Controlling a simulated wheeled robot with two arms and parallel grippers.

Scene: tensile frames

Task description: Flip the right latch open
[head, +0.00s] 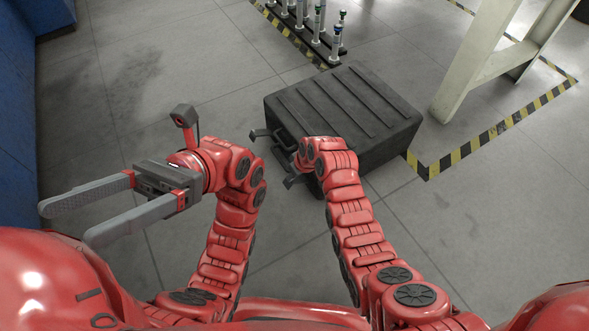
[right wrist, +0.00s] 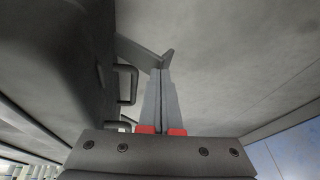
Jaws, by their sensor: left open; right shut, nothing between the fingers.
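The black case (head: 345,112) lies on the floor ahead of my arms. Two dark latches stick out from its left side in the head view, a farther one (head: 260,133) and a nearer one (head: 292,181), with a handle (head: 285,138) between them. My right gripper is hidden behind its own wrist in the head view. In the right wrist view the right gripper (right wrist: 165,72) is shut and empty, its tips beside or against the end of a protruding latch (right wrist: 138,51); contact is unclear. My left gripper (head: 65,222) is open and empty, left of the case.
A rack of upright cylinders (head: 318,32) stands behind the case. A pale metal leg (head: 470,75) stands to its right, near yellow-black floor tape (head: 490,135). A blue wall or cabinet (head: 18,115) is at far left.

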